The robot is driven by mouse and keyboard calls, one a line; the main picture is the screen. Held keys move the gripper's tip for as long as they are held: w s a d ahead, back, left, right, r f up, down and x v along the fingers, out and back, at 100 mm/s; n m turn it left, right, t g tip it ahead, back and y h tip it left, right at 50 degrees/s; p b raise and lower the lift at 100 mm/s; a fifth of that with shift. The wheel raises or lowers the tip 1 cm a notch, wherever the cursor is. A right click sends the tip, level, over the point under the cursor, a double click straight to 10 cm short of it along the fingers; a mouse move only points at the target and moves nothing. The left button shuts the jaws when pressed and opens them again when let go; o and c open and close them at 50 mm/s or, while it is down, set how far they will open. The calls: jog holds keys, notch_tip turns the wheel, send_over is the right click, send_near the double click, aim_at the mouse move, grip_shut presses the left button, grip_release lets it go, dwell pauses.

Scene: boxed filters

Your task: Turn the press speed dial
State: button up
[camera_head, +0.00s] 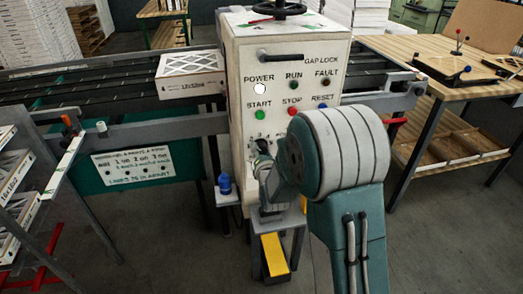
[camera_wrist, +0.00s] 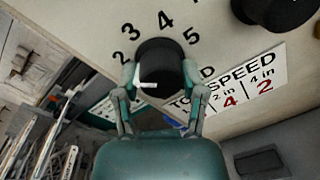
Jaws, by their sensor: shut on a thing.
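The press speed dial is a black knob (camera_wrist: 160,66) on the cream panel, with a white pointer mark on it. In the wrist view the numbers 2, 3, 4 and 5 show around its upper side, and the white mark faces down and left, away from those numbers. My gripper (camera_wrist: 160,80) is shut on the knob, one finger on each side. In the head view my gripper (camera_head: 264,160) reaches the lower front of the press cabinet (camera_head: 247,70), and my arm hides part of the dial area.
A second black knob (camera_wrist: 275,10) and a speed label (camera_wrist: 245,85) are beside the dial. Above it are START (camera_head: 260,114), STOP (camera_head: 291,111) and RESET (camera_head: 322,107) buttons. A blue bottle (camera_head: 224,183) stands left of my gripper. A wooden table (camera_head: 420,50) stands right.

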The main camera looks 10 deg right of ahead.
jog(key=shift+a+f, duration=0.1)
jog(key=shift+f, duration=0.1)
jog(key=o, duration=0.9)
jog(key=shift+o, duration=1.3)
jog(key=shift+w+f, duration=0.1)
jog(key=shift+w, duration=0.05)
jog(key=shift+a, duration=0.1)
jog(key=s, duration=1.2)
jog(key=shift+a+r, duration=0.25)
jog(key=shift+r, duration=0.1)
jog(key=shift+w, duration=0.1)
